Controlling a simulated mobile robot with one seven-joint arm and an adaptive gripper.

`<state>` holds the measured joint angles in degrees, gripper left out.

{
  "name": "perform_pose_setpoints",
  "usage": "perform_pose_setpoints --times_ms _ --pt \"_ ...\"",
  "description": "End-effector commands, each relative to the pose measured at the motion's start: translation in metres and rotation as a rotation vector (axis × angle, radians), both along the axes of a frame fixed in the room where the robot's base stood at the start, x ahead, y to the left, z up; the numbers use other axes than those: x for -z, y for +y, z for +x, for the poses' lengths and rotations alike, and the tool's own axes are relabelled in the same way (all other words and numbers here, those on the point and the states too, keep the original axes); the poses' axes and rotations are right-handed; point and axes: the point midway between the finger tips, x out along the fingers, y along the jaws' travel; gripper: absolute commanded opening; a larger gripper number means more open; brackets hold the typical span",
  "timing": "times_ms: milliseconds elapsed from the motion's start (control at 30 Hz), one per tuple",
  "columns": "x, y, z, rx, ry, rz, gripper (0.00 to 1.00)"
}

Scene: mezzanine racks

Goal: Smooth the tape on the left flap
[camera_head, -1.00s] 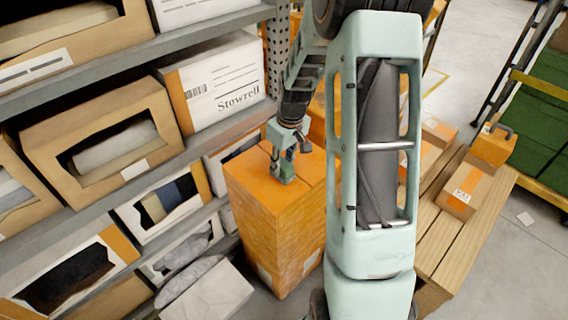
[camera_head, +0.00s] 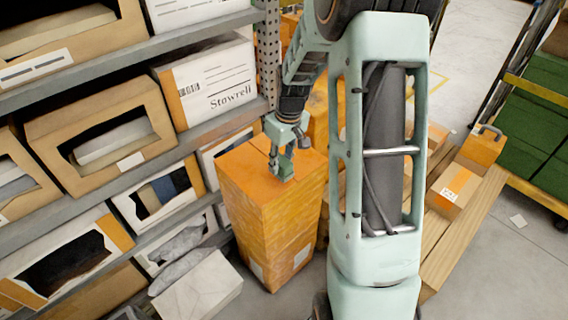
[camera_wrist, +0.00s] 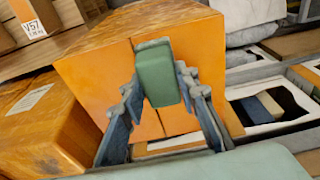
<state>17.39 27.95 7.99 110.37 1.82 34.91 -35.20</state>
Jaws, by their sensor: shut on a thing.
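A tall orange box (camera_head: 262,232) stands on the floor in the head view, its top facing up. Its top (camera_head: 250,168) also shows in the wrist view (camera_wrist: 100,80), with a dark seam running between two flaps. I cannot make out a separate strip of tape on either flap. My gripper (camera_head: 281,158) is over the box top, near its right part in the head view. It is shut on a green block (camera_wrist: 163,72), which shows between the fingers in the wrist view. The block's lower end is at or just above the top; contact is hidden.
Shelves with open-fronted cartons fill the left, including a white carton marked Stowrell (camera_head: 215,85). A wooden pallet or bench (camera_head: 455,235) with small cartons (camera_head: 458,185) is at the right, with green crates (camera_head: 530,130) beyond. A pale grey carton (camera_head: 197,292) lies left of the box.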

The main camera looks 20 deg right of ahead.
Motion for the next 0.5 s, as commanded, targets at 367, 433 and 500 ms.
perform_pose_setpoints --times_ms 367,433,500 --pt "-0.038 0.008 0.005 0.001 -0.003 -0.001 0.09" --pt "-0.043 0.01 0.006 0.001 -0.002 0.0 0.09" --pt "-0.046 0.011 0.006 0.001 -0.003 -0.001 0.09"
